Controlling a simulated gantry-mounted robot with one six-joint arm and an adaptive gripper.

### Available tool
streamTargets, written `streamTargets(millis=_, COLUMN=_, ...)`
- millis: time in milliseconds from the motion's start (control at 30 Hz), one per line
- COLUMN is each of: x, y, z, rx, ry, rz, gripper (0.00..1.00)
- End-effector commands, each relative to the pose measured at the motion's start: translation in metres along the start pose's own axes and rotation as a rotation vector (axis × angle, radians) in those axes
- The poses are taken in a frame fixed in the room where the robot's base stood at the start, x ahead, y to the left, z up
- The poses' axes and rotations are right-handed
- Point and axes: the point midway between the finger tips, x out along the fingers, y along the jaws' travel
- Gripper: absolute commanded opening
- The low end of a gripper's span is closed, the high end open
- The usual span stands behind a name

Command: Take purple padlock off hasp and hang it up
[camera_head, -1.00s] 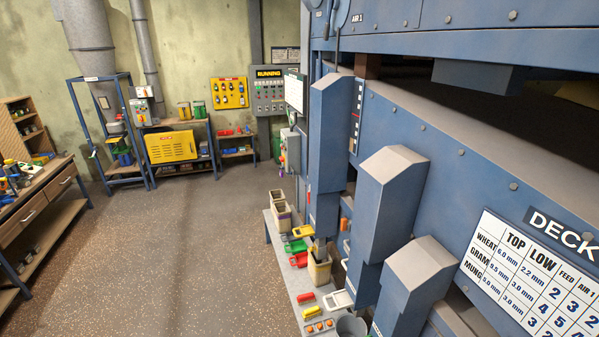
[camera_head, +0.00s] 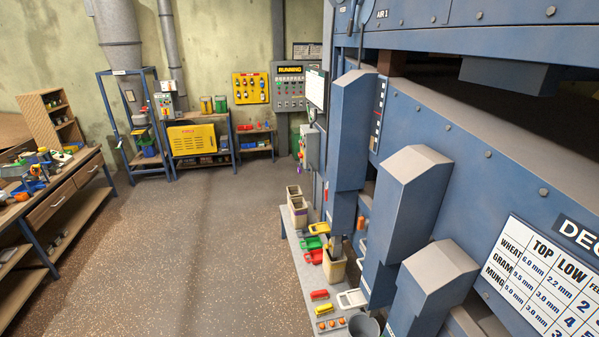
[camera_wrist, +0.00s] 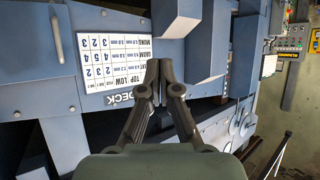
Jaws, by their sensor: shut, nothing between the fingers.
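My gripper (camera_wrist: 162,88) shows in the wrist view with its two dark fingers close together, shut and empty. It points toward the blue machine and touches nothing that I can see. It is not in the head view. A yellow board (camera_head: 250,88) with several small dark items hangs on the back wall. A grey box with coloured controls (camera_head: 306,148) is on the side of the blue machine.
The blue machine (camera_head: 440,115) with jutting chutes fills the right side. A narrow grey bench (camera_head: 303,268) with bins and small coloured items runs beside it. A wooden workbench (camera_head: 60,195) stands at left. The floor (camera_head: 190,240) between them is clear. A control panel (camera_head: 289,90) reads RUNNING.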

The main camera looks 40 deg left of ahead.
Motion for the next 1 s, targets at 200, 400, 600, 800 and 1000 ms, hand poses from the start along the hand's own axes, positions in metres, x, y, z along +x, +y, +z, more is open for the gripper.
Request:
streamTargets(millis=200, x=0.0000, y=0.0000, z=0.0000, rx=0.000, ry=0.000, rz=0.000, gripper=0.00)
streamTargets(millis=400, x=0.0000, y=0.0000, z=0.0000, rx=0.000, ry=0.000, rz=0.000, gripper=0.30)
streamTargets(millis=600, x=0.0000, y=0.0000, z=0.0000, rx=0.000, ry=0.000, rz=0.000, gripper=0.63)
streamTargets(millis=800, x=0.0000, y=0.0000, z=0.0000, rx=0.000, ry=0.000, rz=0.000, gripper=0.79)
streamTargets(millis=1000, x=0.0000, y=0.0000, z=0.0000, rx=0.000, ry=0.000, rz=0.000, gripper=0.79)
